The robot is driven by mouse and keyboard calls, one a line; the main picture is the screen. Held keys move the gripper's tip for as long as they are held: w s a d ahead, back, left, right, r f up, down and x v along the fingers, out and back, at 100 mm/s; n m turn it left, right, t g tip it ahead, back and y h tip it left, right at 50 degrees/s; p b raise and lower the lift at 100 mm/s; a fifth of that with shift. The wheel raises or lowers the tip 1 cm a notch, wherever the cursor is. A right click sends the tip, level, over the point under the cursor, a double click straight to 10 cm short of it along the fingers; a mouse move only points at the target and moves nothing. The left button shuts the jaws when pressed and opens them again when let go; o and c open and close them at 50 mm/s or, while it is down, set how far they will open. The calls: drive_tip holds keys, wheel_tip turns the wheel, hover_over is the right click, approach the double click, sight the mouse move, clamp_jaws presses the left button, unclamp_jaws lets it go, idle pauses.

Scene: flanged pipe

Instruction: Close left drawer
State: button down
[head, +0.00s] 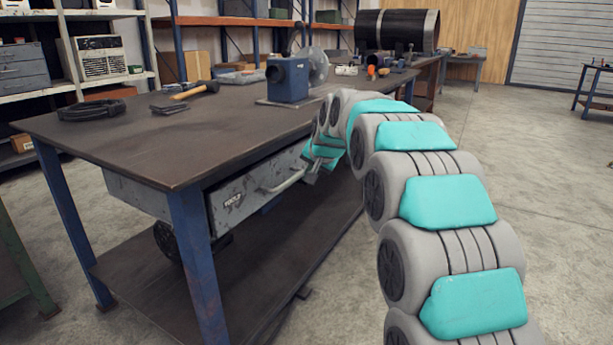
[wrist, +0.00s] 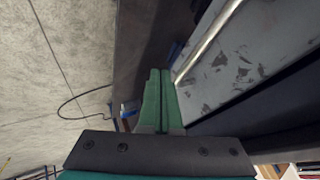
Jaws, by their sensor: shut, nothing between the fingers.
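I cannot tell for sure how far the drawer stands out. My gripper (head: 312,172) is at the far end of this drawer front, partly hidden by my arm. In the wrist view the green fingers (wrist: 159,74) are shut and empty, beside the drawer front (wrist: 232,68) and near the handle's end (wrist: 206,43).
A lower shelf (head: 150,275) runs beneath the drawer. The concrete floor (head: 545,190) to the right is open.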

drive_tip(key=s+d+r, duration=0.4)
drive_tip(key=s+r, duration=0.3)
drive_tip(key=s, duration=0.1)
drive_tip(key=s+d+f+n+g, duration=0.1)
drive_tip(key=s+f+g, duration=0.2)
drive_tip(key=s+f, duration=0.4)
drive_tip(key=s+d+f+n+g+h, duration=0.1)
drive_tip(key=s+f, duration=0.7)
drive_tip(key=s, duration=1.7)
drive_tip(key=s+d+f+n+g+h, duration=0.1)
drive_tip(key=s+d+f+n+g, duration=0.2)
drive_tip(key=s, duration=1.3)
wheel_tip(320, 180, down, 5)
drive_tip(key=shift+s+r+g+b, duration=0.15)
drive_tip(key=shift+s+g+b, duration=0.15)
drive_tip(key=shift+g, duration=0.9)
drive_tip(key=shift+d, duration=0.1)
